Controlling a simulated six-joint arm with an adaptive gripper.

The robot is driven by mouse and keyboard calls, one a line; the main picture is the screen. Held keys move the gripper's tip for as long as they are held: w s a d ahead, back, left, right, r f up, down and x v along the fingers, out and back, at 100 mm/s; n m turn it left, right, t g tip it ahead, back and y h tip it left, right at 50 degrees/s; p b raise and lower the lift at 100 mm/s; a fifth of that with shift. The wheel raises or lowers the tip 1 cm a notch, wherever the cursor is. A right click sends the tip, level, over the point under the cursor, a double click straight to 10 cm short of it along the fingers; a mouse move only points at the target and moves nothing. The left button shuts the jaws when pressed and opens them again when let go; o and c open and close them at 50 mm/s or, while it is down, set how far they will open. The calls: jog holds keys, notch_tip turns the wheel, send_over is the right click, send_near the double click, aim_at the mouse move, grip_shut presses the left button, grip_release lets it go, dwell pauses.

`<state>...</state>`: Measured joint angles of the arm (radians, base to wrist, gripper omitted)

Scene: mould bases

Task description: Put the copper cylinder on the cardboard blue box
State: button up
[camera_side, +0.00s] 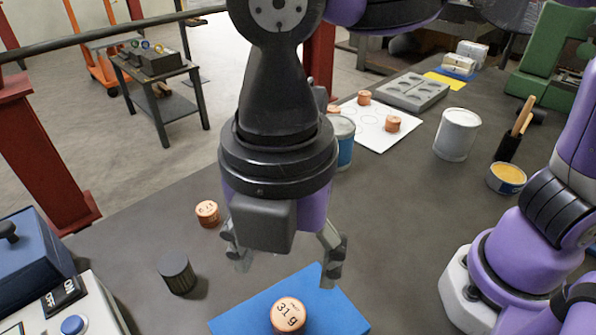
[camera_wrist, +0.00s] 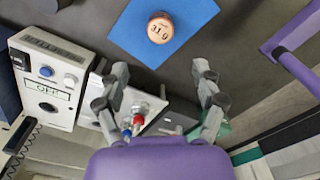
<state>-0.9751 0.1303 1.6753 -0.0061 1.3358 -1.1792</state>
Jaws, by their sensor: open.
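A copper cylinder (camera_side: 289,315) marked "31 g" stands upright on the blue square (camera_side: 240,320) at the bottom of the side view. The wrist view also shows the cylinder (camera_wrist: 160,28) on the blue square (camera_wrist: 205,12). The square looks flat from above; I cannot tell its height. My gripper (camera_side: 287,271) hangs above and behind the cylinder with fingers spread and nothing between them. In the wrist view my gripper (camera_wrist: 160,70) is apart from the cylinder. Another copper cylinder (camera_side: 207,213) stands on the dark table to the left.
A dark knurled cylinder (camera_side: 177,273) stands left of the blue square. A control box (camera_side: 75,310) is at the lower left. Farther back are a white sheet (camera_side: 372,138) with copper cylinders, a blue-labelled can (camera_side: 344,150), a white can (camera_side: 457,134) and a grey mould tray (camera_side: 408,92).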

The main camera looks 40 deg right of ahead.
jog(key=w+d+m+t, duration=0.3)
jog(key=d+m+t, duration=0.2)
jog(key=d+m, duration=1.9)
jog(key=shift+w+d+f+m+t, duration=0.15)
jog(key=shift+d+m+t, duration=0.2)
jog(key=shift+d, duration=0.2)
